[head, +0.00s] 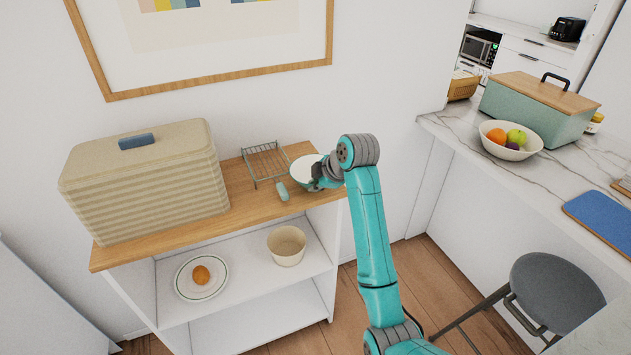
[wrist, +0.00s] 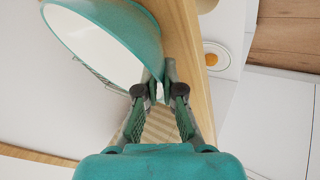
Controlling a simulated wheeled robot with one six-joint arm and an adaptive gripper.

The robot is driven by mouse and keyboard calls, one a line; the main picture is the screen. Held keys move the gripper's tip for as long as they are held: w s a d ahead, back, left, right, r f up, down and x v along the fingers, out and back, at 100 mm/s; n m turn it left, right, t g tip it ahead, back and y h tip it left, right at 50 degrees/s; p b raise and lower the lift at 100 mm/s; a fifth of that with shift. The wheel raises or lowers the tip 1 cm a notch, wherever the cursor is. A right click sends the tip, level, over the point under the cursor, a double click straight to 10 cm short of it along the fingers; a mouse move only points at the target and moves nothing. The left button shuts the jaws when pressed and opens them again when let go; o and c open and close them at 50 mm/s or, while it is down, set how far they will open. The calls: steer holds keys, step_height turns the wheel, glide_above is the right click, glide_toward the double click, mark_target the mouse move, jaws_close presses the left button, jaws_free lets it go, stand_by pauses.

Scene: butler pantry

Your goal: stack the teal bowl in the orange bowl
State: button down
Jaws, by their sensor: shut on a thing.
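The teal bowl (wrist: 145,30), teal outside and white inside, fills the upper left of the wrist view. My gripper (wrist: 155,80) is shut on its rim. In the head view the bowl (head: 302,168) is at the right end of the wooden shelf top, partly hidden by my gripper (head: 320,181). I cannot tell whether it touches the wood. I see no clearly orange bowl. A cream-beige bowl (head: 287,246) stands upright and empty on the shelf below.
On the wooden top (head: 240,205) are a ribbed bread box (head: 150,185), a wire rack (head: 265,162) and a small teal object (head: 282,191). A plate (head: 185,290) with an orange fruit (head: 201,275) shares the lower shelf. A fruit bowl (head: 497,149) stands on the marble counter.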

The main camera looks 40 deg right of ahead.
step_height(320, 180, up, 10)
stand_by(0.5)
